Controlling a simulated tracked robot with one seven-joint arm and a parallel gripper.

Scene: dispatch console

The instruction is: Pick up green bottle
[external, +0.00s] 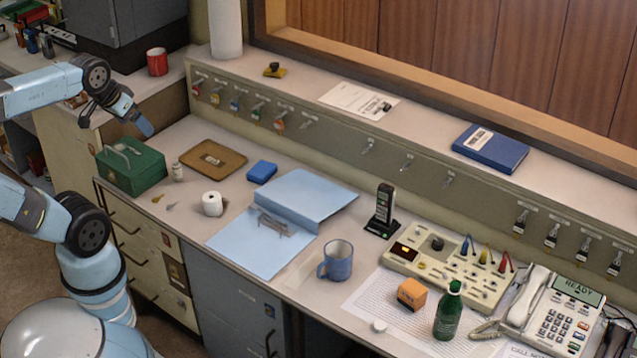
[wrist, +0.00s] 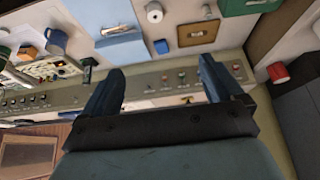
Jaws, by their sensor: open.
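The green bottle (external: 449,312) stands upright at the front right of the desk in the external view, beside an orange block and the telephone. It has a dark green cap. In the wrist view a small green shape at the far left edge (wrist: 4,51) may be the bottle; it is too small to be sure. My gripper (external: 142,122) is at the upper left, above the desk's far left end and far from the bottle. In the wrist view my gripper (wrist: 160,88) shows two blue fingers spread apart with nothing between them.
A green metal box (external: 131,165) sits just below my gripper. An open blue folder (external: 245,245) lies mid-desk.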

